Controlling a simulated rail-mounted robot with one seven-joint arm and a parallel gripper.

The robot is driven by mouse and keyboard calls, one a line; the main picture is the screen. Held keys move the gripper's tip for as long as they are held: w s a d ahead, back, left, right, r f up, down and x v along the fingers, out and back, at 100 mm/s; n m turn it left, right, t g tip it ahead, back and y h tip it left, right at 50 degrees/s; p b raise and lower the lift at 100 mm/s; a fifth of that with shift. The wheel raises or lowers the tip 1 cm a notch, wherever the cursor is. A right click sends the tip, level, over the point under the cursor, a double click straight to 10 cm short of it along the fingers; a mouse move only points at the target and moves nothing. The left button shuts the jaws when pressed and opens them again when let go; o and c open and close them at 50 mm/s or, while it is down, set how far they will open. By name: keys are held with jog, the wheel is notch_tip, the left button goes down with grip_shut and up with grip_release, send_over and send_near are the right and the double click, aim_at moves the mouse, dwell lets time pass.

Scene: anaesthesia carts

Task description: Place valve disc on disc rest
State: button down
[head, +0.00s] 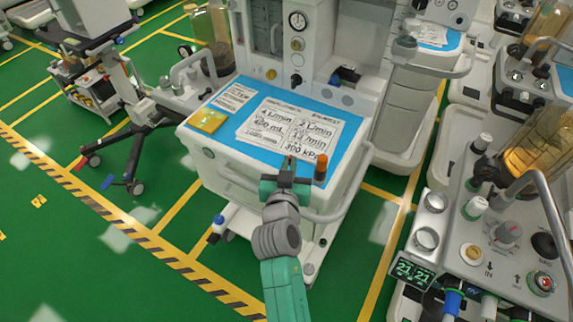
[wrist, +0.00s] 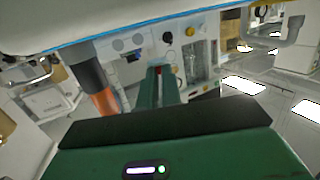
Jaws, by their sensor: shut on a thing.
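In the head view my gripper (head: 290,168) is at the front edge of the middle cart's blue worktop (head: 262,152), left of an orange-capped dark bottle (head: 321,170). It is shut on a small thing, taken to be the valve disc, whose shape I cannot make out. In the wrist view my gripper (wrist: 158,75) shows a small red spot between the fingertips; the rest of the held thing is hidden. I cannot make out the disc rest for certain in either view.
Printed sheets (head: 290,130) and a yellow pad (head: 207,120) lie on the worktop. A pale rail (head: 350,190) curves around its right front corner. Another cart with an amber canister (head: 540,145) stands at right. The bottle also shows close by in the wrist view (wrist: 100,88).

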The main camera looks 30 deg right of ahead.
jog(key=x, duration=0.3)
jog(key=shift+w+a, duration=0.15)
jog(key=shift+w, duration=0.05)
jog(key=shift+f+b, duration=1.4)
jog(key=shift+f, duration=0.55)
jog(key=c, duration=1.6)
grip_release()
jog(key=shift+s+r, duration=0.1)
jog(key=shift+r, duration=0.1)
jog(key=shift+s+a+r+p, duration=0.15)
jog(key=shift+a+p, duration=0.05)
jog(key=shift+p, duration=0.3)
jog(key=p+v, duration=0.2)
jog(key=v, duration=0.9)
jog(key=shift+s+a, duration=0.15)
jog(key=shift+s, duration=0.1)
